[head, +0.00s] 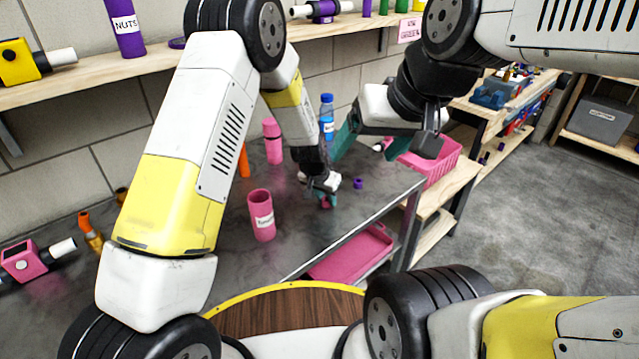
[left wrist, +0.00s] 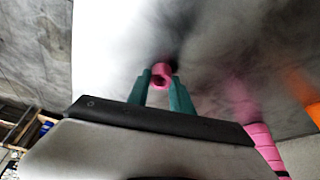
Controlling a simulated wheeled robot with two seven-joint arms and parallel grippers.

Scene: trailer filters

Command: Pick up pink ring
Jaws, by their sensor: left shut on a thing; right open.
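The pink ring (left wrist: 161,74) shows in the left wrist view between the teal fingertips of my left gripper (left wrist: 160,86). In the head view my left gripper (head: 326,199) is low over the grey metal table, shut on the ring, which is small and mostly hidden there. I cannot tell whether the ring touches the tabletop. My right gripper (head: 370,145) is open and empty, above and to the right of the left one, with its teal fingers spread apart.
A small purple ring (head: 358,183) lies right of my left gripper. A pink labelled cup (head: 261,215), a pink bottle (head: 273,141) and a blue bottle (head: 327,116) stand on the table. A pink basket (head: 437,158) is at the right; a pink tray (head: 352,254) sits below.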

